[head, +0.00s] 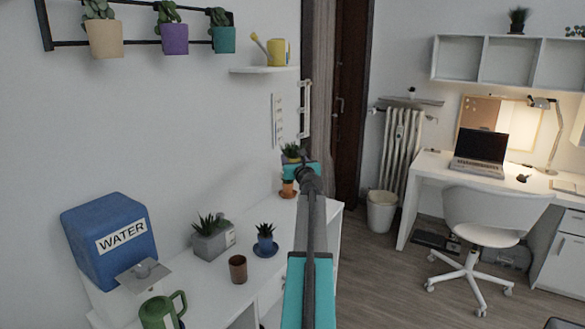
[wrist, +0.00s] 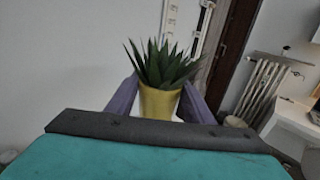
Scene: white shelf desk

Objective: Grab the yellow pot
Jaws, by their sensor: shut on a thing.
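The yellow pot (wrist: 159,102) with a spiky green plant stands upright between the two purple fingers of my gripper (wrist: 162,92) in the wrist view. The fingers touch it on both sides, and my gripper is shut on it. In the head view the yellow pot (head: 292,160) shows only in part, behind the end of my arm, above the far end of the white shelf desk (head: 215,290). Its base is hidden there, so I cannot tell how high it is above the desk.
A small orange pot (head: 288,187) stands close below my gripper. A blue pot (head: 265,243), brown cup (head: 238,269), grey planter (head: 213,241), green mug (head: 160,312) and blue water container (head: 110,240) are nearer. A wall shelf (head: 262,70) holds a yellow watering can (head: 277,53).

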